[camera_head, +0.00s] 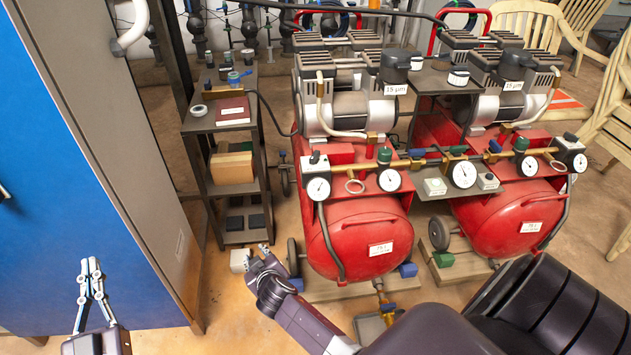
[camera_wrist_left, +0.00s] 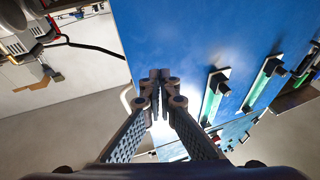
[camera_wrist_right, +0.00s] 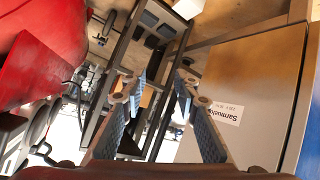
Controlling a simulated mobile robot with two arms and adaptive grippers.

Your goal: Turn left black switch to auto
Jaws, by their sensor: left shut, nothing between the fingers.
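My left gripper (camera_head: 91,264) is in front of the blue cabinet, its fingertips together and empty. It also shows shut in the left wrist view (camera_wrist_left: 160,78). My right gripper (camera_head: 258,256) is low near the floor, beside the left red compressor. Its fingers are apart with nothing between them in the right wrist view (camera_wrist_right: 160,85). A small box with a black knob (camera_head: 315,161) stands at the left end of the brass manifold. A similar one (camera_head: 570,142) is at the right end. I cannot tell whether either is the black switch, and no auto mark is readable.
The blue cabinet (camera_head: 75,170) fills the left side. A dark shelf rack (camera_head: 222,122) stands between it and the two red compressors (camera_head: 360,235) (camera_head: 510,215). Pressure gauges (camera_head: 318,189) hang from the manifold. Wooden chairs (camera_head: 530,22) stand at the back right.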

